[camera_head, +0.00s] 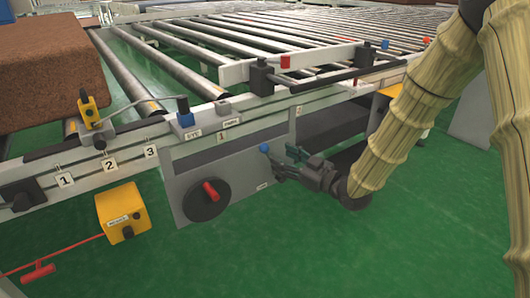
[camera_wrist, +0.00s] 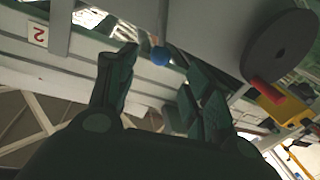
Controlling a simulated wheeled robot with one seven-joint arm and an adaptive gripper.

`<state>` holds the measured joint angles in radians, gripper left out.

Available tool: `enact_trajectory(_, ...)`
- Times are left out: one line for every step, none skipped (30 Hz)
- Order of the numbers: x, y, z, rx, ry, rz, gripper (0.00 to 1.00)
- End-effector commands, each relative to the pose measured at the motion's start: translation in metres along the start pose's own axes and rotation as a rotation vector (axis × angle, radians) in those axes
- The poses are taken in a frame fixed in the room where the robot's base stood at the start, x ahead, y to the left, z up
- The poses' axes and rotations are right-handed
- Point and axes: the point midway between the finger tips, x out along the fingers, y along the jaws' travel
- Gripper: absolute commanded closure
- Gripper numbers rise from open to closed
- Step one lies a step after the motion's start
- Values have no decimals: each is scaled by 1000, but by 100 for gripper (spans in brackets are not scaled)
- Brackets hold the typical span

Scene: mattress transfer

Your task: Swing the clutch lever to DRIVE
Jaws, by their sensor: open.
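A small blue ball knob (camera_head: 264,148) stands off the front of the grey cabinet under the conveyor; its label is not readable, so I cannot tell for sure that it is the clutch lever. My gripper (camera_head: 283,162) is open just right of the knob, with its fingers toward the cabinet. In the wrist view, the blue knob (camera_wrist: 160,56) shows between and slightly beyond the two fingertips (camera_wrist: 158,76), with no clear contact. The lever's shaft is mostly hidden. A red handle (camera_head: 210,191) sits on a black disc (camera_head: 205,203) on the cabinet, left of my gripper.
A roller conveyor (camera_head: 171,67) runs behind the cabinet, with a brown mattress block (camera_head: 45,70) at left. A yellow box (camera_head: 122,211) with a red cord hangs lower left. A red-tipped part (camera_head: 285,62) sits on the rail above. The green floor in front is clear.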

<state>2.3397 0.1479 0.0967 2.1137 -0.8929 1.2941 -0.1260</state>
Motion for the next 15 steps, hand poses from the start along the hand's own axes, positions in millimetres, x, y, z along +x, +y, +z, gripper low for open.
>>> enact_trajectory(9, -1, 3, -2, 0, -2, 49)
enact_trajectory(14, -1, 4, -3, 0, -3, 49)
enact_trajectory(20, -1, 3, -3, 0, -2, 49)
enact_trajectory(25, -1, 3, -3, 1, -1, 49)
enact_trajectory(30, -1, 3, -3, 1, -1, 49)
enact_trajectory(37, -1, 4, -2, -1, -2, 49)
enact_trajectory(42, -1, 4, -2, -1, -2, 49)
enact_trajectory(46, -1, 4, -3, 0, -2, 49)
enact_trajectory(52, -1, 3, -2, 0, -1, 49)
enact_trajectory(56, -1, 3, -2, 0, -1, 49)
enact_trajectory(60, -1, 3, -2, -1, -1, 49)
enact_trajectory(65, -1, 3, -2, -1, -1, 49)
enact_trajectory(69, -1, 3, -2, -1, -1, 49)
enact_trajectory(72, -1, 3, -2, -1, -2, 49)
enact_trajectory(75, -1, 2, -1, -1, -1, 49)
